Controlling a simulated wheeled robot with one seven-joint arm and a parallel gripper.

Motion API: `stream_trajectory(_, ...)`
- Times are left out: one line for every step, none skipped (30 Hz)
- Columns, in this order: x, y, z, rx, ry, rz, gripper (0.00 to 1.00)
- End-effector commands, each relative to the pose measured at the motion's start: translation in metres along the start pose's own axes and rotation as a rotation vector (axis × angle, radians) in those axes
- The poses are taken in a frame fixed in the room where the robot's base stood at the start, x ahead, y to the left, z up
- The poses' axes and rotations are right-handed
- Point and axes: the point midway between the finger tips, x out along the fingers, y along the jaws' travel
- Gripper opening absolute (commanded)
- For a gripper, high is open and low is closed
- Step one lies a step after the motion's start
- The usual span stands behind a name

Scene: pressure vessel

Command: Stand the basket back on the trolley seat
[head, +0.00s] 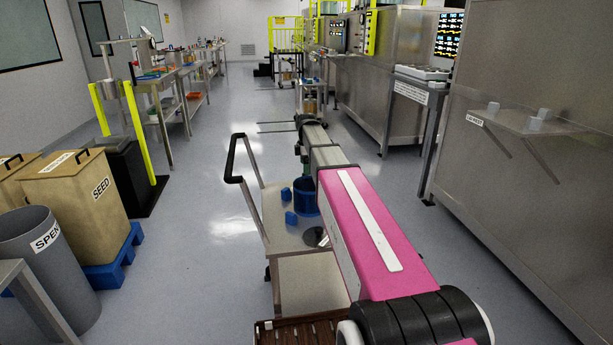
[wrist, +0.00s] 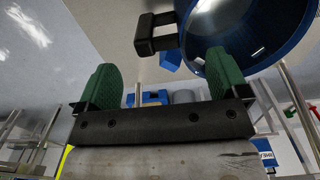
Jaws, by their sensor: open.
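A blue round basket (head: 306,197) is on the light top of the trolley (head: 300,285), partly hidden by my arm. A dark round ring (head: 318,237), possibly the seat, shows on the trolley in front of the basket, also partly covered by my arm. In the wrist view the basket (wrist: 245,35) fills the upper right, with a dark bracket-like handle (wrist: 157,36) at its left. My gripper (wrist: 160,84) is open, its green fingers wide apart with nothing between them. The handle appears beyond the fingertips. Whether the basket sits fully in a seat cannot be told.
Small blue pieces (head: 290,217) lie on the trolley left of the basket. The trolley's black push handle (head: 236,158) rises at left. Bins (head: 50,245) and a bench stand left; a steel cabinet with a shelf (head: 530,122) stands right. Open floor lies left of the trolley.

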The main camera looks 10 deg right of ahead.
Motion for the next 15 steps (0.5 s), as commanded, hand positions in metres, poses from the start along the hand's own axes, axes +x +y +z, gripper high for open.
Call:
stream_trajectory(-0.01, 0.0, 0.0, 0.0, 0.0, 0.001, 0.93)
stream_trajectory(-0.015, 0.001, 0.0, 0.0, 0.0, 0.001, 0.93)
stream_trajectory(-0.021, 0.001, 0.0, 0.0, 0.0, 0.001, 0.93)
stream_trajectory(-0.025, 0.001, 0.0, 0.0, 0.0, 0.001, 0.93)
stream_trajectory(-0.029, 0.001, 0.0, 0.0, 0.0, 0.001, 0.93)
stream_trajectory(-0.033, 0.0, 0.0, 0.0, 0.0, 0.0, 0.93)
stream_trajectory(-0.036, 0.0, 0.0, 0.0, 0.0, 0.0, 0.93)
stream_trajectory(-0.038, 0.0, 0.0, 0.001, 0.0, 0.0, 0.93)
stream_trajectory(-0.041, 0.0, 0.0, 0.001, 0.0, 0.0, 0.93)
stream_trajectory(-0.043, 0.0, 0.0, 0.001, 0.0, 0.0, 0.93)
stream_trajectory(-0.044, 0.0, 0.0, 0.001, 0.0, 0.0, 0.93)
stream_trajectory(-0.046, 0.0, 0.0, 0.001, 0.0, 0.0, 0.93)
stream_trajectory(-0.046, 0.0, 0.0, 0.001, 0.0, -0.001, 0.93)
stream_trajectory(-0.047, 0.0, 0.0, 0.001, 0.0, -0.001, 0.93)
stream_trajectory(-0.047, 0.0, 0.0, 0.001, 0.0, -0.001, 0.93)
